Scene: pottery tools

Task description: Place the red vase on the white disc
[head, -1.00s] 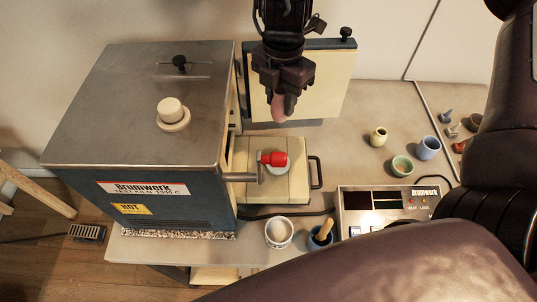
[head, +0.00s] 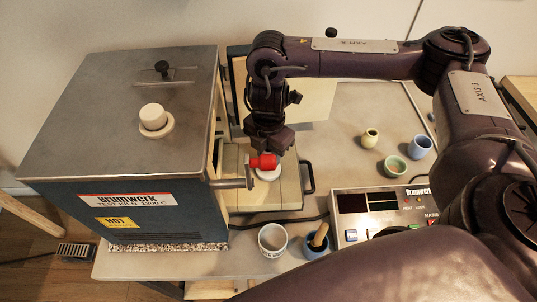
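The white disc (head: 268,175) lies on the pale block in front of the kiln, partly covered by a bright red rounded thing (head: 263,161). The red thing overlaps the top of a metal lever at the kiln's side; I cannot tell whether it is the vase or the lever's grip. My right gripper (head: 268,150) points down just above and behind the red thing, over the far side of the disc. Its fingertips are largely hidden, so I cannot tell what is between them. My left gripper is not in view.
The kiln (head: 125,115) stands left, with its metal lever (head: 232,183) reaching toward the disc. A black handle (head: 308,177) is right of the block. Small pots (head: 395,165) stand farther right. A control box (head: 380,210), white cup (head: 272,240) and blue pot (head: 317,245) are nearer.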

